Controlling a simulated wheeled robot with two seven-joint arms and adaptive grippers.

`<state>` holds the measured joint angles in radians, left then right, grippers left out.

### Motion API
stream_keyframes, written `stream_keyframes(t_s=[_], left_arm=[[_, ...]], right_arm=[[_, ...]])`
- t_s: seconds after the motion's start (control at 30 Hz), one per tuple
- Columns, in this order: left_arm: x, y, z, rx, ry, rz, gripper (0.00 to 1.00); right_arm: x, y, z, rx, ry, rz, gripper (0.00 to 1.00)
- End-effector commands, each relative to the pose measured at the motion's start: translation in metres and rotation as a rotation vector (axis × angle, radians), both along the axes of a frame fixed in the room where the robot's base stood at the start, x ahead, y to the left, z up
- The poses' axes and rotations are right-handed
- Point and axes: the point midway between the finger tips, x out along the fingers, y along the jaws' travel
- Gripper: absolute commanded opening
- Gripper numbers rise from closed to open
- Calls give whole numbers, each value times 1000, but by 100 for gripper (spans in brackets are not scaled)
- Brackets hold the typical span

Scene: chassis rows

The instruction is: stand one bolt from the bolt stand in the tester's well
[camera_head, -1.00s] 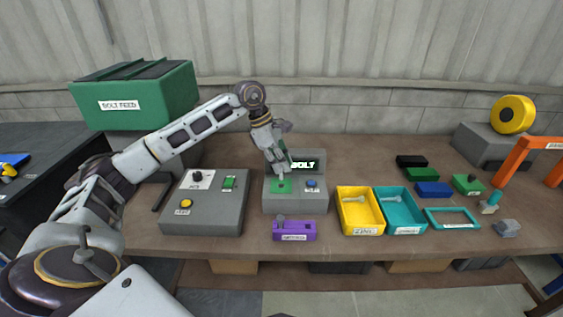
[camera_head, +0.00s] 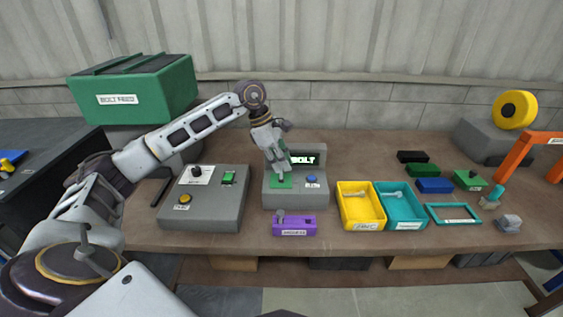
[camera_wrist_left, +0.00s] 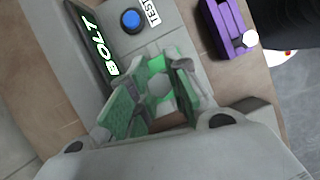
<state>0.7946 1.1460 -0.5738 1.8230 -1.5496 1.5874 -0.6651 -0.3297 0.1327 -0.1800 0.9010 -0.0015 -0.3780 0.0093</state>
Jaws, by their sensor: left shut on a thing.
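The grey tester (camera_head: 296,198) stands mid-bench, with a lit screen reading BOLT (camera_head: 303,160), a blue button (camera_head: 312,179) and a green pad (camera_head: 279,185). My left gripper (camera_head: 280,172) points down over the green pad. In the left wrist view its fingers (camera_wrist_left: 155,93) are shut on a bolt, whose round grey head (camera_wrist_left: 159,85) shows between them. The bolt's lower end and the well are hidden, so I cannot tell how deep it sits. The purple bolt stand (camera_head: 295,227) is in front of the tester, with a grey bolt head (camera_head: 280,214) at its left end. My right gripper is not in view.
A grey control box (camera_head: 204,205) stands left of the tester. Yellow (camera_head: 361,218) and teal (camera_head: 402,212) bins holding small parts are to the right. A teal frame (camera_head: 453,214), small coloured blocks and an orange arch (camera_head: 520,162) lie farther right.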

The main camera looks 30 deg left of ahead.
Motion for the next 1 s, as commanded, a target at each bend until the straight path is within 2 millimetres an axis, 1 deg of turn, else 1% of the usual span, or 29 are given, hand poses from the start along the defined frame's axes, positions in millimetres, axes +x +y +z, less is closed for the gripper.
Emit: stream_keyframes(t_s=[0.23, 0.47, 0.6, 0.7, 1.0], left_arm=[[0, 0, 0, 0, 0, 0, 0], [0, 0, 0, 0, 0, 0, 0], [0, 0, 0, 0, 0, 0, 0], [0, 0, 0, 0, 0, 0, 0], [0, 0, -5, 0, 0, 0, 0]], right_arm=[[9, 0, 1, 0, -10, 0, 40], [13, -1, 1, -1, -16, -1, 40], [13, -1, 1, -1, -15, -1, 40], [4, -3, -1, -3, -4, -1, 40], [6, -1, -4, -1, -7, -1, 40]])
